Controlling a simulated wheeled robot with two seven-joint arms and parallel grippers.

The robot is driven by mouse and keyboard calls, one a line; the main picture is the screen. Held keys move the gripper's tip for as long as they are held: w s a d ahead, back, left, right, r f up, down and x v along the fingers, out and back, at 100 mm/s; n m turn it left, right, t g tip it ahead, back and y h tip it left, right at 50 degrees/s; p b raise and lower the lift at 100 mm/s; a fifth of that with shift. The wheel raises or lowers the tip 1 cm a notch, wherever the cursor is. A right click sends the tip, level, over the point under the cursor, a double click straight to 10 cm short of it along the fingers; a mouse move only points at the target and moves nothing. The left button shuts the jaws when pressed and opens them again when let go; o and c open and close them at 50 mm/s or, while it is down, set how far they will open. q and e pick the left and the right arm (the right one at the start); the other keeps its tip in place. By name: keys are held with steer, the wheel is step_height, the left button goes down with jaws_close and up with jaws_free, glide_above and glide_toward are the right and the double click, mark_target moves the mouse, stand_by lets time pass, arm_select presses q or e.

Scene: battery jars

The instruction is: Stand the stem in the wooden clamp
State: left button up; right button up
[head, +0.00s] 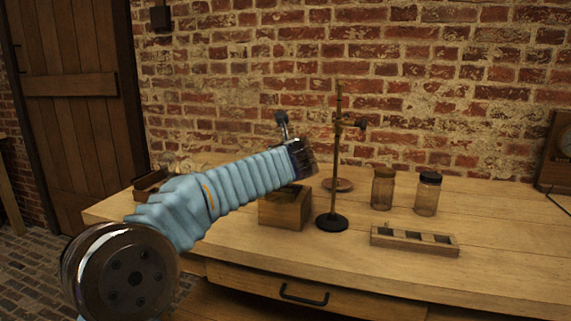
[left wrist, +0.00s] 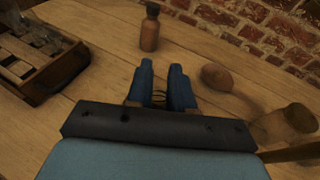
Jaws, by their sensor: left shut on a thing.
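My left gripper (head: 308,158) reaches in from the left, above the table and left of the stand's rod. My right gripper is out of view.
Two jars, one brown (head: 383,189) and one dark-lidded (head: 428,194), stand right of the stand. A wooden rack (head: 414,240) lies in front of them. The left wrist view shows a brown bottle (left wrist: 150,30) and a compartmented tray (left wrist: 72,72). The table's right front is clear.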

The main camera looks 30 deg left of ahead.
arm_select(q)
steer(key=shift+f, duration=0.35)
steer(key=shift+f, duration=0.15)
steer(key=o, duration=0.8)
steer(key=shift+s+d+r, duration=0.1)
steer(key=shift+s+r, duration=0.05)
steer(key=shift+r, duration=0.1)
steer(key=b+v, duration=0.1)
steer(key=v, duration=1)
steer(key=shift+s+d+r+b, duration=0.1)
steer(key=shift+s+d+b, duration=0.1)
steer(key=shift+s+b, duration=0.1)
